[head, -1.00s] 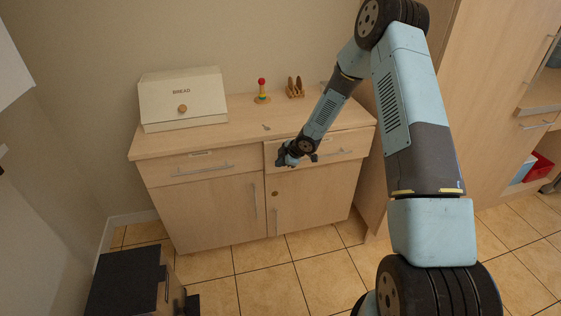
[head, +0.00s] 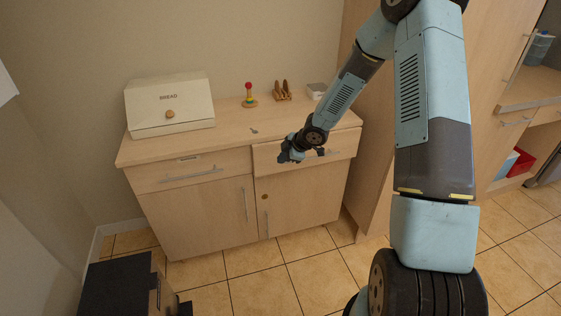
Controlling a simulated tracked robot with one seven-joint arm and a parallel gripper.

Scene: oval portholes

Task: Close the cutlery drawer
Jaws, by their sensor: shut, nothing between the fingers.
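The wooden cabinet has two top drawers side by side. The left drawer (head: 225,163) looks flush with the cabinet. The right drawer (head: 343,141) appears to stick out a little; its bar handle is partly hidden by my arm. The labels are too small to read, so I cannot tell which drawer is the cutlery drawer. My gripper (head: 287,155) is shut and empty, in front of the left half of the right drawer's front. I cannot tell whether it touches the front.
A dark-topped box (head: 118,288) stands on the floor at lower left.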

